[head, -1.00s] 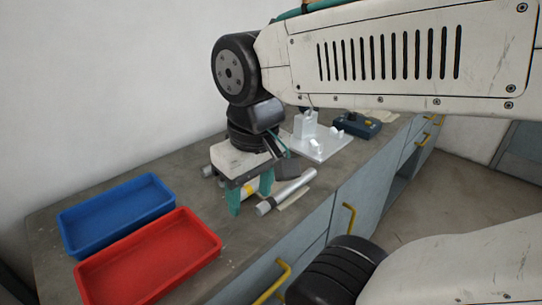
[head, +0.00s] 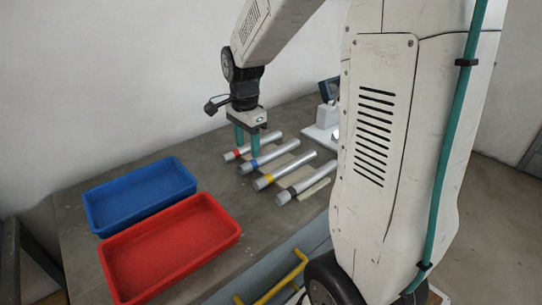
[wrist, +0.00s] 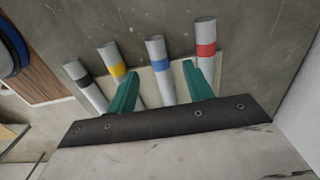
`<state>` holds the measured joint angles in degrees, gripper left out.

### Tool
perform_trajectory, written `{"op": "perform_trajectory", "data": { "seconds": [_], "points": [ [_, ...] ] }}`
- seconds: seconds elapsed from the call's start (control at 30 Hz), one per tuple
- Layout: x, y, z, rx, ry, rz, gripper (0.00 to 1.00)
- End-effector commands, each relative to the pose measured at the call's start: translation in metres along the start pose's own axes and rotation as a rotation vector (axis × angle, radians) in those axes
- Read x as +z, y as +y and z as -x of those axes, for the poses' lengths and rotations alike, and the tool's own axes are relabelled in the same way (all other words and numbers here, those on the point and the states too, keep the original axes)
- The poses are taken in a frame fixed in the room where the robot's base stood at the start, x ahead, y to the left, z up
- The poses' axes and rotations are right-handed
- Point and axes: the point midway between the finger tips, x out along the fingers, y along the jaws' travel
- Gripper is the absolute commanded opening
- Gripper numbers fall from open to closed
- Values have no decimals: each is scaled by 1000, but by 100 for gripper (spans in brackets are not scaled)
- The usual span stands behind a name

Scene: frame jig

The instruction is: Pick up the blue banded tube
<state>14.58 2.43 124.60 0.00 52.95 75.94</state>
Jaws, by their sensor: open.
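The blue banded tube (head: 278,154) is a silver cylinder with a blue ring near its near-left end. It lies on a pale mat in a row of similar tubes. In the wrist view the blue banded tube (wrist: 162,78) shows between the two teal fingers. My gripper (head: 247,148) is open and empty, pointing down over the banded end of the row. It also shows in the wrist view (wrist: 161,72), with one finger on each side of the blue banded tube. I cannot tell how far the fingertips are above the mat.
The red banded tube (head: 262,143) lies beyond it; the yellow banded tube (head: 294,170) and black banded tube (head: 310,184) lie nearer. A blue bin (head: 88,208) and a red bin (head: 107,262) stand at left. A white fixture (head: 326,115) is partly hidden by my arm.

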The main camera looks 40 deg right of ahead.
Motion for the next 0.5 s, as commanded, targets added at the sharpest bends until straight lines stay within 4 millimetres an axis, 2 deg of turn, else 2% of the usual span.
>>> {"op": "perform_trajectory", "data": {
  "seconds": [0.3,0.5],
  "points": [
    [0,3,-44,5,-1,4,51],
    [0,2,-61,1,0,5,51]
  ]
}}
